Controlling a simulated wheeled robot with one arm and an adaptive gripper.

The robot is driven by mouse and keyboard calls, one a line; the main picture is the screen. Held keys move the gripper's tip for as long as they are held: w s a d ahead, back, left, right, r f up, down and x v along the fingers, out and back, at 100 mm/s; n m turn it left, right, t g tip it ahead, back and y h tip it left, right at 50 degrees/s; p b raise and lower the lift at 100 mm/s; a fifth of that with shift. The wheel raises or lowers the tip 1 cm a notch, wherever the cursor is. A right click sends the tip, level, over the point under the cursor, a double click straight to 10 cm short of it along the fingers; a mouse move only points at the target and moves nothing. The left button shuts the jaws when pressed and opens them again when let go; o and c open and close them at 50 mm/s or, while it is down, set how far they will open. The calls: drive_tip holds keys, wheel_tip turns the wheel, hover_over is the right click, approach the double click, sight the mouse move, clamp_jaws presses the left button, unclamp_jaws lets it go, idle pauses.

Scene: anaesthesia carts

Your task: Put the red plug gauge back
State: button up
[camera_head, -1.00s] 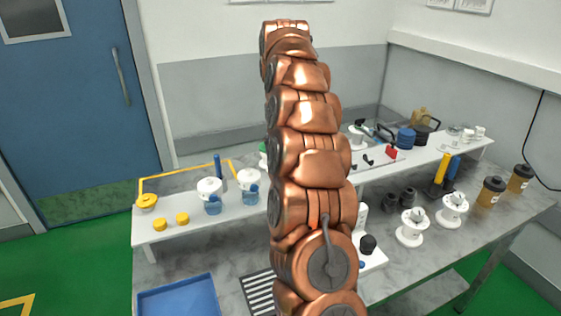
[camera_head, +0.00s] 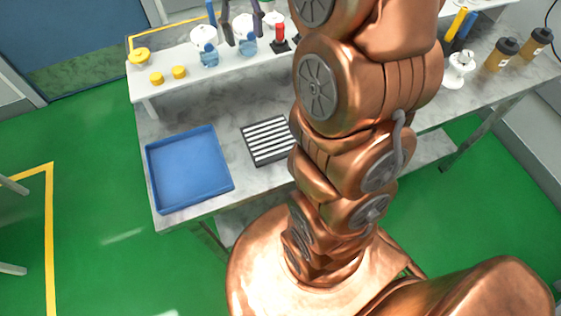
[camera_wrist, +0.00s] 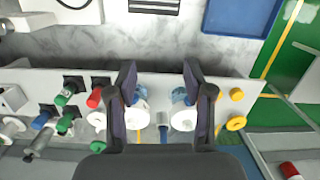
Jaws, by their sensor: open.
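A red plug gauge (camera_head: 280,38) stands at a black base on the white raised shelf in the head view. It also shows in the wrist view (camera_wrist: 95,97), left of my gripper, beside green-handled pieces (camera_wrist: 66,96). My gripper (camera_head: 243,38) is open above the shelf, its dark fingers in front of the white-and-blue jars (camera_head: 207,48). In the wrist view my gripper (camera_wrist: 158,78) has nothing between its fingertips, and the jars lie beyond the fingers. My arm hides the middle of the bench in the head view.
A blue tray (camera_head: 190,170) and a striped grey-and-white pad (camera_head: 268,140) lie on the bench below the shelf. Yellow caps (camera_head: 157,78) sit at the shelf's left end. Amber bottles (camera_head: 501,54) stand at the right. Bench between tray and shelf is clear.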

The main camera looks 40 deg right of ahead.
drive_tip(key=s+a+f, duration=0.3)
drive_tip(key=s, duration=0.5)
drive_tip(key=s+a+f+n, duration=0.1)
drive_tip(key=s+a+f, duration=0.2)
drive_tip(key=s, duration=0.5)
drive_tip(key=s+a+f, duration=0.3)
drive_tip(key=s+f, duration=0.1)
drive_tip(key=s, duration=0.5)
drive_tip(key=shift+a+n, duration=0.3)
drive_tip(key=shift+s+f, duration=0.1)
drive_tip(key=shift+c, duration=0.2)
